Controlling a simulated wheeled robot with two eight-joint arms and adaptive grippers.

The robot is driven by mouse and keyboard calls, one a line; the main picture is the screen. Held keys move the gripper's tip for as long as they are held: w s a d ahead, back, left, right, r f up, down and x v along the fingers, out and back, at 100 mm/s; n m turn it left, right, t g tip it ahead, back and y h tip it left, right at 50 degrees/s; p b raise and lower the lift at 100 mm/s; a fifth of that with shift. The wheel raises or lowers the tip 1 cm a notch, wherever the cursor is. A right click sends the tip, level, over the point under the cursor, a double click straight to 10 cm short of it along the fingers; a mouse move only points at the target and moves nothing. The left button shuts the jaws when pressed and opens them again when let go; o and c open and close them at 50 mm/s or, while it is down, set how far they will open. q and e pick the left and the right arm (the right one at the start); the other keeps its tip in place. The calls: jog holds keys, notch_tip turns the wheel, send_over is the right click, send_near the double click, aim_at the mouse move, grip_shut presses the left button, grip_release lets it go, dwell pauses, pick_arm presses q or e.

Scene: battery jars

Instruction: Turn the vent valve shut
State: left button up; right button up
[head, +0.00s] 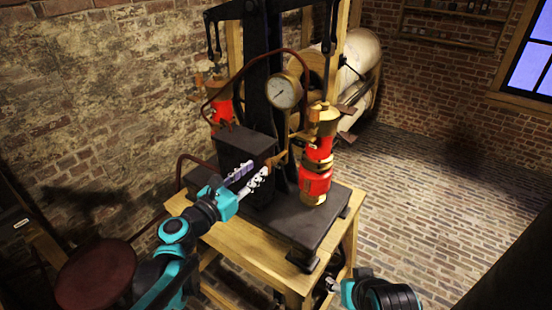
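A small brass fitting (281,158), which looks like the vent valve, sits between the black box (243,150) and the front red and brass cylinder (317,160). My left gripper (257,169) is over the black box, its fingers pointing up and right toward the fitting. Its two fingers look apart with nothing visible between them. I cannot tell whether the tips touch the fitting. My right gripper (332,284) is low beside the table's front right leg, partly hidden, and its opening cannot be made out.
The machine stands on a black base (290,222) on a wooden table (240,243). A pressure gauge (283,91), a bent pipe and a second red cylinder (222,108) crowd the space behind. A round stool (95,275) is at the left. The brick floor (430,200) at the right is clear.

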aim_at(265, 163)
pick_arm(q)
jog(key=b+x, duration=0.1)
jog(key=x, duration=0.5)
jog(key=shift+w+d, duration=0.15)
jog(key=shift+d, duration=0.05)
jog(key=shift+c, duration=0.3)
grip_shut()
